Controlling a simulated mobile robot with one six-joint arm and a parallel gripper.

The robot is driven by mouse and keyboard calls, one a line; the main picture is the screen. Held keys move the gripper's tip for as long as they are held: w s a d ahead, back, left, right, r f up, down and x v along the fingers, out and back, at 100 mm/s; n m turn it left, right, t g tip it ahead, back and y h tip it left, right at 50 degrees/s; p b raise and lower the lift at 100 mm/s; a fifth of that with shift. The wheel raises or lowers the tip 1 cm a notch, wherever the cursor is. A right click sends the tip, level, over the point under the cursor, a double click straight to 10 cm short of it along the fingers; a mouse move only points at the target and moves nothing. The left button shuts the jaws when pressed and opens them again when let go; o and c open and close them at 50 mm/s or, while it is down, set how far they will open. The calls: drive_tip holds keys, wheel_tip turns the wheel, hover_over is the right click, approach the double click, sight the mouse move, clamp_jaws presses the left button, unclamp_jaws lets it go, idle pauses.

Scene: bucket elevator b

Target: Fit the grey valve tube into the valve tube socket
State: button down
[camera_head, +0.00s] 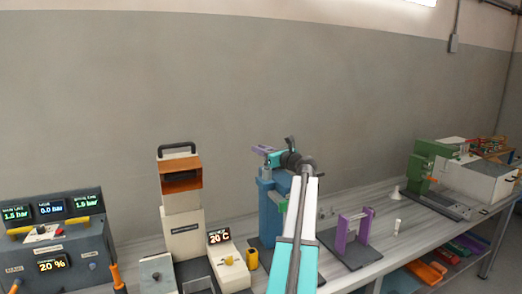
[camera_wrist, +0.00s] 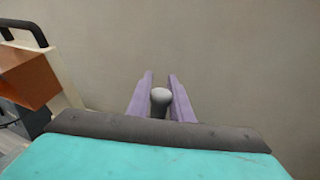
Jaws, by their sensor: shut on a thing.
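My gripper (camera_head: 263,150) is raised above the blue machine on the bench, its purple fingers pointing left in the head view. In the wrist view my gripper (camera_wrist: 160,98) is shut on a grey rounded piece, the grey valve tube (camera_wrist: 160,96). Only its rounded end shows between the two fingers; the rest is hidden. I cannot make out the tube in the head view. Only bare wall shows behind the tube in the wrist view. I cannot clearly identify the valve tube socket in either view.
The blue machine (camera_head: 267,207) stands below my gripper, partly hidden by my arm. A tall white-and-orange device (camera_head: 182,215) stands left of it. A purple stand (camera_head: 341,235) is to the right. A green-and-white machine (camera_head: 480,180) stands far right. The air above is free.

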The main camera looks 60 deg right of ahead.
drive_tip(key=shift+f+b, duration=0.4)
drive_tip(key=shift+f, duration=0.55)
drive_tip(key=c, duration=1.5)
unclamp_jaws()
drive_tip(key=shift+s+a+f, duration=0.1)
drive_tip(key=shift+s, duration=0.05)
drive_tip(key=b+v, duration=0.4)
drive_tip(key=v, duration=0.8)
drive_tip(key=shift+s+a, duration=0.3)
drive_tip(key=shift+s, duration=0.45)
